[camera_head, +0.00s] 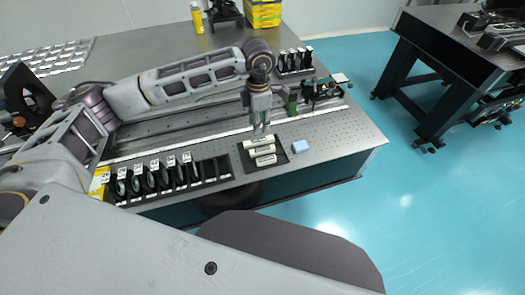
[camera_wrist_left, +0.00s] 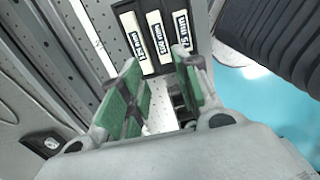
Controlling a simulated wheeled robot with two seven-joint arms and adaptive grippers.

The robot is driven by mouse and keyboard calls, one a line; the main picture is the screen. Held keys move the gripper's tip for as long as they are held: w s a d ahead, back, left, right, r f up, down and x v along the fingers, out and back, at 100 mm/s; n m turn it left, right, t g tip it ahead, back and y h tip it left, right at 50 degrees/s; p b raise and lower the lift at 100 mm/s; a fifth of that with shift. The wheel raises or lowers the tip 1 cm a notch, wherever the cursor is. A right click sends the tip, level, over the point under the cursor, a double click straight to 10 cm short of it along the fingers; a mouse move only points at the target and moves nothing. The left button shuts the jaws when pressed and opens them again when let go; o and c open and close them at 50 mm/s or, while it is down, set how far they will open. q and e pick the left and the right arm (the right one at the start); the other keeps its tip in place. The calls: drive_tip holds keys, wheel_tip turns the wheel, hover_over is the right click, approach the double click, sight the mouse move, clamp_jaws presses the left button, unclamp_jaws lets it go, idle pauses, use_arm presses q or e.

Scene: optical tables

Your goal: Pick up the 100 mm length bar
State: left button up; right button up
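Three white length bars with black-framed labels lie side by side in a black tray (camera_head: 245,163) near the front edge of the optical table. In the head view they are a far bar (camera_head: 258,141), a middle bar (camera_head: 262,151) and a near bar (camera_head: 265,160). The wrist view shows them as left (camera_wrist_left: 132,38), middle (camera_wrist_left: 157,36) and right (camera_wrist_left: 181,30). The labels are too small to tell which reads 100 mm. My left gripper (camera_head: 261,131) points down above the tray's far side. Its green-padded fingers (camera_wrist_left: 160,60) are apart with nothing held. My right gripper is not in view.
Rails and a green-marked device (camera_head: 293,104) lie behind. Another table (camera_head: 455,60) stands across the floor.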

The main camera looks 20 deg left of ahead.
use_arm(q)
drive_tip(key=f, duration=0.1)
hover_over(259, 150)
drive_tip(key=f, duration=0.6)
drive_tip(key=shift+w+f+p, duration=0.1)
drive_tip(key=shift+w+p, duration=0.1)
drive_tip(key=shift+p, duration=0.1)
drive_tip(key=shift+f, duration=0.75)
drive_tip(key=shift+s+f, duration=0.1)
drive_tip(key=shift+f, duration=0.35)
wheel_tip(259, 150, down, 4)
drive_tip(key=shift+s+r+p, duration=0.15)
drive_tip(key=shift+r+p, duration=0.1)
drive_tip(key=shift+p, duration=0.3)
drive_tip(key=shift+f, duration=0.35)
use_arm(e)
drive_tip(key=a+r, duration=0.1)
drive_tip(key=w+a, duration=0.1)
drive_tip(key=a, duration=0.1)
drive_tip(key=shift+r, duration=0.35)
